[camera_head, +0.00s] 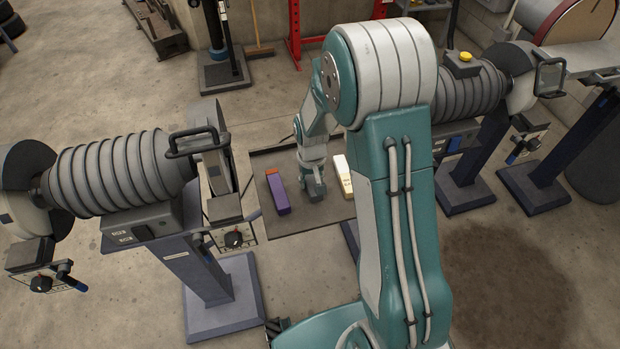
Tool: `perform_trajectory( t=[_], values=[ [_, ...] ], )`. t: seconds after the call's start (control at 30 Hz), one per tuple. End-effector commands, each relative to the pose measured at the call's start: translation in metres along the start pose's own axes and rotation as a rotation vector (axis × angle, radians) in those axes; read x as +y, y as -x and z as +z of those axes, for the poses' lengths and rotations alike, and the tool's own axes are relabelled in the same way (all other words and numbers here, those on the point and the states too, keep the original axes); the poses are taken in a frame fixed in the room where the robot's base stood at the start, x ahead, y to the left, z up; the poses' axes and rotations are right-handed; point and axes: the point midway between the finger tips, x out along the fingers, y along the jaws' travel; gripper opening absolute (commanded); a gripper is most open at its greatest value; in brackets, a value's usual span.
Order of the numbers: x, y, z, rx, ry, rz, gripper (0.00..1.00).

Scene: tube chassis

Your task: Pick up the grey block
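A dark flat tray or tabletop (302,222) lies in the middle of the head view, between the machines. My gripper (314,186) points down over it, low, between a purple block (280,197) with an orange end on the left and a white and yellow block (342,178) on the right. I cannot make out a separate grey block. A small grey shape shows at my gripper's tip, and I cannot tell whether it is the block or the fingers. The fingers are too small to tell whether they are open or shut.
A bench grinder-like machine (112,180) on a blue stand is left of the tray. Another ribbed machine (468,92) stands on the right behind my arm, with a yellow button (465,57). A red frame (294,30) is at the back. Open concrete floor lies at front right.

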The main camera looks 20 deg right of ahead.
Motion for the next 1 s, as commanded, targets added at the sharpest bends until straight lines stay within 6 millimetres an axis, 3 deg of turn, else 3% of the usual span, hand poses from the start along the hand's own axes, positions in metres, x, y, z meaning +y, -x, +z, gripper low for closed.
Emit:
perform_trajectory(
  t=[0.43, 0.63, 1.0],
  values=[
    [0.0, 0.006, 0.0, 0.0, 0.0, 0.0, 0.0],
    [0.0, 0.033, -0.001, 0.004, 0.0, 0.0, 0.0],
    [0.0, 0.07, 0.033, 0.002, 0.0, 0.0, 0.0]
  ],
)
